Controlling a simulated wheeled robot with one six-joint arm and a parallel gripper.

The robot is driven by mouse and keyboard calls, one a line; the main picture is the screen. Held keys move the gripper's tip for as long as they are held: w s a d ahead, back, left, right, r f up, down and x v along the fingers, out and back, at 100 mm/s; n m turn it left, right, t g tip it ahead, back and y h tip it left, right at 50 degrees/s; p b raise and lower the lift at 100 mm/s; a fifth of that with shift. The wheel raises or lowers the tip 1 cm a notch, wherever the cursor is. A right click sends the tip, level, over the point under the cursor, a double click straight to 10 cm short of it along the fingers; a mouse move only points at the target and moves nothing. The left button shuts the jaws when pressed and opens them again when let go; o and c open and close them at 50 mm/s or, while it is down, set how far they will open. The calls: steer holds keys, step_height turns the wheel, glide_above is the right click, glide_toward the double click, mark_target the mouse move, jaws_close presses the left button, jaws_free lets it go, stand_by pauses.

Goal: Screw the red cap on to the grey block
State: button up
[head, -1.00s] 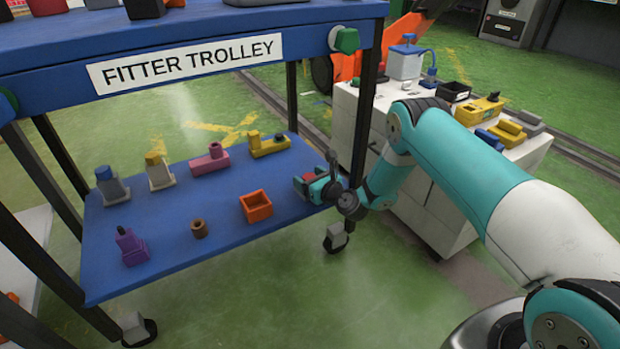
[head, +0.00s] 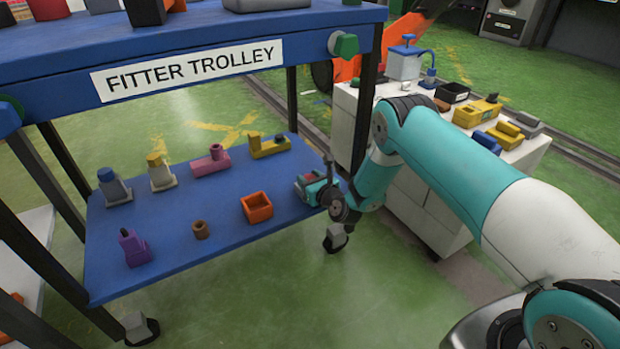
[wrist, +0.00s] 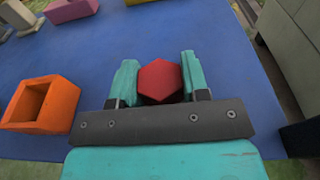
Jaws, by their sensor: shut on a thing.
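My gripper (head: 310,184) is low over the right end of the trolley's blue lower shelf. In the wrist view its two teal fingers (wrist: 158,82) are shut on the red cap (wrist: 160,80), a six-sided piece seen from above. The cap is a small red patch in the head view (head: 310,177). What lies directly under the cap is hidden by the cap and fingers, so I cannot tell whether it touches a grey block. A grey block with a blue top (head: 114,190) stands at the shelf's far left, apart from my gripper.
An orange open box (head: 257,207) is left of my gripper, also in the wrist view (wrist: 40,104). A brown ring (head: 200,230), purple block (head: 135,248), pink block (head: 211,162) and yellow block (head: 269,147) share the shelf. A trolley post (head: 368,110) rises close by.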

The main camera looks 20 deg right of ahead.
steer(key=o, duration=1.1)
steer(key=shift+s, duration=0.15)
